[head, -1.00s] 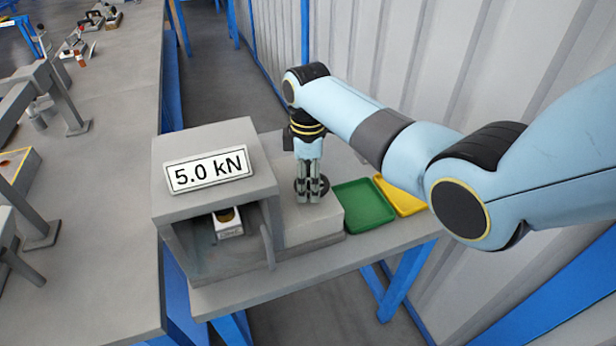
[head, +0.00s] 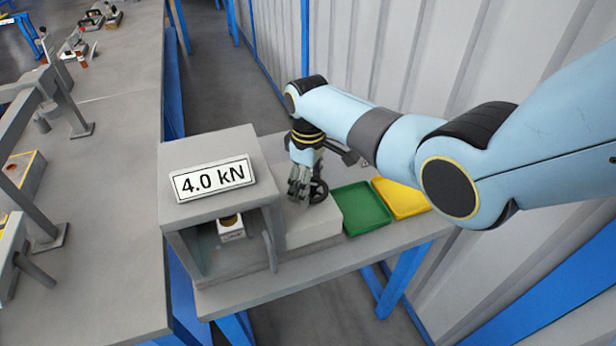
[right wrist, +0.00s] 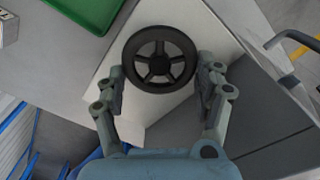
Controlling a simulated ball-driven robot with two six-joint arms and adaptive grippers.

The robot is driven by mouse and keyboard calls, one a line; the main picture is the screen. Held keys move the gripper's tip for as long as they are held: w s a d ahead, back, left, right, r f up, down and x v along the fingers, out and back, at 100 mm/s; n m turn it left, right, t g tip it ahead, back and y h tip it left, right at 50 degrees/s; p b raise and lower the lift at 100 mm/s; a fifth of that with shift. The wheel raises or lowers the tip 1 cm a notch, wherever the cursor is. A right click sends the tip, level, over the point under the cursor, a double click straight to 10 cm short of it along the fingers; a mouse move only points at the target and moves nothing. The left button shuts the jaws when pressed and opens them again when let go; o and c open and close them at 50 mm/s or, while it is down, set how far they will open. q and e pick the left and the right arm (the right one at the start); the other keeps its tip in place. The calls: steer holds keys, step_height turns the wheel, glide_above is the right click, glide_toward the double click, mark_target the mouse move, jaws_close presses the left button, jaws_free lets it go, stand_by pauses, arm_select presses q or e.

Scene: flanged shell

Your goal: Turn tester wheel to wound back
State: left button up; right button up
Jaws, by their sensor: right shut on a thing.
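The tester (head: 205,155) is a grey box with an open front, and its display (head: 212,179) reads 4.0 kN. The dark, spoked tester wheel (head: 319,191) sits above the light block at the tester's right side. It also shows in the right wrist view (right wrist: 159,60), face on. My right gripper (head: 303,190) points down at the wheel; in the right wrist view its fingers (right wrist: 160,78) are shut on the rim from two opposite sides. My left gripper is out of view.
A green tray (head: 361,208) and a yellow tray (head: 402,197) lie right of the wheel on the small table. A corrugated wall (head: 420,60) stands behind. A long grey bench (head: 110,230) with fixtures fills the left side.

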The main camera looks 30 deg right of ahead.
steer(key=m+p, duration=0.1)
steer(key=m, duration=0.2)
steer(key=m+p, duration=0.1)
steer(key=m, duration=0.2)
steer(key=shift+d+r+m, duration=0.1)
steer(key=shift+d+m, duration=0.1)
steer(key=shift+m, duration=0.1)
steer(key=m+p, duration=0.1)
steer(key=m, duration=0.3)
steer(key=shift+d, duration=0.15)
steer(key=m, duration=0.3)
steer(key=shift+d+p, duration=0.1)
steer(key=shift+p, duration=0.3)
steer(key=m, duration=0.3)
steer(key=shift+s+d+m, duration=0.1)
steer(key=shift+s+m, duration=0.05)
steer(key=shift+m, duration=0.25)
steer(key=m, duration=0.4)
steer(key=shift+s+m, duration=0.2)
steer(key=shift+m, duration=0.1)
steer(key=m, duration=0.3)
steer(key=shift+s, duration=0.1)
steer(key=shift+s+m, duration=0.1)
steer(key=shift+m, duration=2)
